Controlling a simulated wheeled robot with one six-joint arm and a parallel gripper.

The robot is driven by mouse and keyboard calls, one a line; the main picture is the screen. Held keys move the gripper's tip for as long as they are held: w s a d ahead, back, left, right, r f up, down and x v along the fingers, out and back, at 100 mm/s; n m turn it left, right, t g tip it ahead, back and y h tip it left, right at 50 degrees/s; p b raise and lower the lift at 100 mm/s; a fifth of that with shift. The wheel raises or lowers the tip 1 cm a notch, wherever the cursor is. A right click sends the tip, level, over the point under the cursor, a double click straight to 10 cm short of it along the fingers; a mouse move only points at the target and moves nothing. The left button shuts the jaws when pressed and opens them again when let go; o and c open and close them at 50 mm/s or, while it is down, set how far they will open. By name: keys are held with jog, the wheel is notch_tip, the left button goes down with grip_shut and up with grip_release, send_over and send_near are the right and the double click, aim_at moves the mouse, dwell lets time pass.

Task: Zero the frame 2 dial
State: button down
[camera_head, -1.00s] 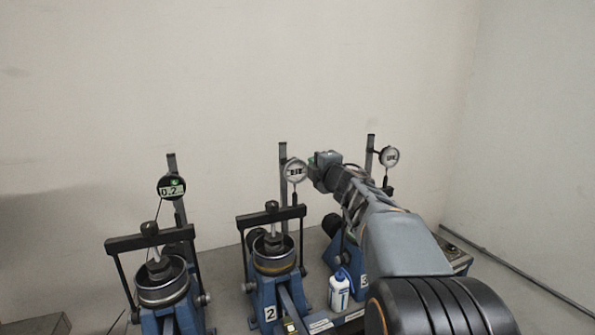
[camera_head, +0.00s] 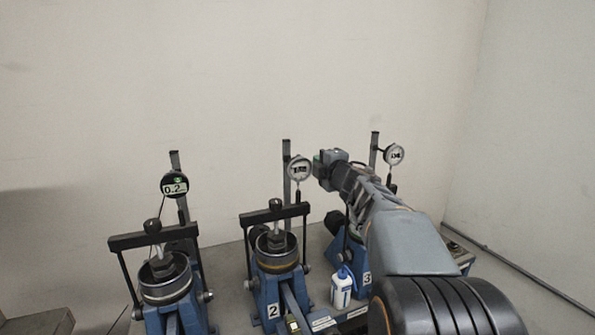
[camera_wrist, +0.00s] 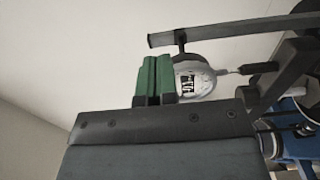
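The frame 2 dial (camera_head: 299,169) is a round, pale gauge with a small dark readout, mounted on the upright post of frame 2 (camera_head: 271,311). The digits are too small to read surely. In the wrist view the dial (camera_wrist: 204,80) lies just right of my fingertips, partly hidden behind them. My gripper (camera_head: 317,161) is close by the dial's right side in the head view; I cannot tell whether it touches. Its two green fingers (camera_wrist: 154,80) are together with only a thin dark line between them, and nothing shows between them.
Frame 3's dial (camera_head: 394,154) stands behind and right of my gripper. The wall area above the dials is clear.

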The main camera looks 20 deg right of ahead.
jog(key=shift+s+d+f, duration=0.1)
jog(key=shift+s+d, duration=0.05)
jog(key=shift+s, duration=2.35)
